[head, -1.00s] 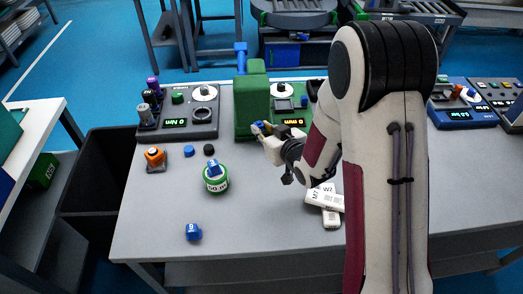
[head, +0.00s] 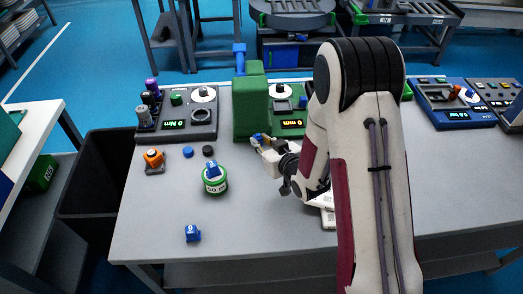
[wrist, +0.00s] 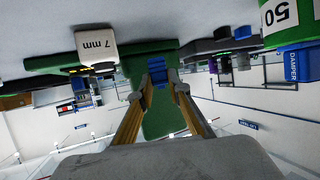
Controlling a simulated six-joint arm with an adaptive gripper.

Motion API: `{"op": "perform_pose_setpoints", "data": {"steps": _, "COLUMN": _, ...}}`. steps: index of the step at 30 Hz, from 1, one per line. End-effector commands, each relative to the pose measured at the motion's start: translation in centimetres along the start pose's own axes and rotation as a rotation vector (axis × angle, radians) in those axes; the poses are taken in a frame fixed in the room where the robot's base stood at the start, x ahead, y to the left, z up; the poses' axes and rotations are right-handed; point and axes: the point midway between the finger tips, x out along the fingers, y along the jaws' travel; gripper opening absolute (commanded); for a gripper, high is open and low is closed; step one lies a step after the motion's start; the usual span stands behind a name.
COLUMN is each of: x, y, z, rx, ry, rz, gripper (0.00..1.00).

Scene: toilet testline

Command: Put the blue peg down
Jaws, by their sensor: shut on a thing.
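My gripper (head: 263,143) is shut on a small blue peg (head: 257,138) in front of the green test device (head: 250,108). In the wrist view the blue peg (wrist: 158,76) shows between the fingertips of my gripper (wrist: 160,80), with the green device behind it. The peg's lower end and its clearance from the table are hard to tell. Another blue piece (head: 193,233) lies on the grey table (head: 255,215) at the front left.
A green 50 weight with a blue top (head: 214,180) stands left of my gripper. A blue disc (head: 187,152), a dark disc (head: 208,150) and an orange knob (head: 154,158) are farther left. A white 7 mm block (wrist: 97,48) shows in the wrist view. The front middle table is clear.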

Motion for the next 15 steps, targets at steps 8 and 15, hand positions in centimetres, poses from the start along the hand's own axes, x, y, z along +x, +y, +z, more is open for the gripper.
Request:
{"op": "perform_pose_setpoints", "data": {"steps": 8, "x": 0.6, "y": 0.0, "z": 1.7, "rx": 0.000, "ry": -0.003, "rz": 0.000, "gripper": 0.00}}
{"op": "perform_pose_setpoints", "data": {"steps": 15, "x": 1.4, "y": 0.0, "z": 3.4, "rx": 0.001, "ry": -0.002, "rz": 0.000, "gripper": 0.00}}
